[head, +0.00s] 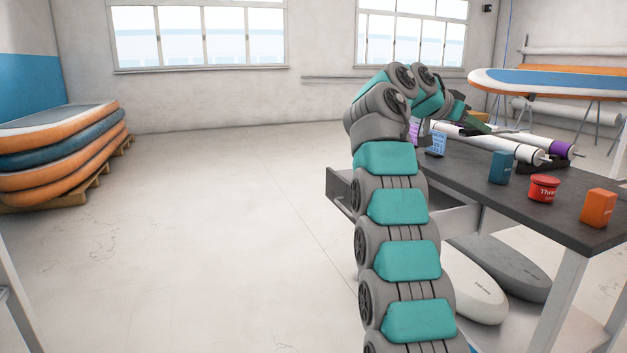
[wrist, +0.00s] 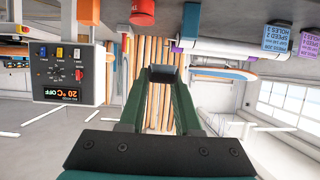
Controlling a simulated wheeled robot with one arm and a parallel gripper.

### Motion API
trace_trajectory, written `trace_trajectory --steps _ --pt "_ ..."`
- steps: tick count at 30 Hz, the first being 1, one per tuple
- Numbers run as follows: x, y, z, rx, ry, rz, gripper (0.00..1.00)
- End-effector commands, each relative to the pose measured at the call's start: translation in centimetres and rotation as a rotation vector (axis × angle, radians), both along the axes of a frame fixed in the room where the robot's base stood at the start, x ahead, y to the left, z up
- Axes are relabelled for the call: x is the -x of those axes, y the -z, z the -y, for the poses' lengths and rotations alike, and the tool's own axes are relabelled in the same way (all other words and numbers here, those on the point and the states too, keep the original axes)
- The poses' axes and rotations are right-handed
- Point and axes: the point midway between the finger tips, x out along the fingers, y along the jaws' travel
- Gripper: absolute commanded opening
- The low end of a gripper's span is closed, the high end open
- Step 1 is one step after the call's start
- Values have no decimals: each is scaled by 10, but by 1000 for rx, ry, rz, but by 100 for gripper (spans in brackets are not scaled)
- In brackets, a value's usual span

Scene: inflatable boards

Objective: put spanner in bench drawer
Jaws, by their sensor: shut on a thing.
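My gripper (wrist: 165,84) reaches out over the bench, with its green fingers closed on a dark grey thing, the spanner (wrist: 163,73). Only a small end of the spanner shows between the fingertips. In the head view my gripper (head: 480,125) is small and above the bench top, and the spanner cannot be made out there. The bench drawer (head: 341,196) sticks out from the left side of the bench (head: 460,182) and looks pulled open. My arm hides part of it, and its inside is mostly hidden.
A blue card (head: 436,144) stands near my wrist. Boards lie on the shelf below. The floor at left is clear up to stacked boards (head: 60,160).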

Motion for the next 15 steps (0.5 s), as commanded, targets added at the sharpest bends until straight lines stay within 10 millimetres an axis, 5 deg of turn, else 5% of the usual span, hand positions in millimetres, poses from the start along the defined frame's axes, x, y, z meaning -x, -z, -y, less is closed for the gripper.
trace_trajectory --steps 15 --pt "-13 1 -19 -1 -39 2 0"
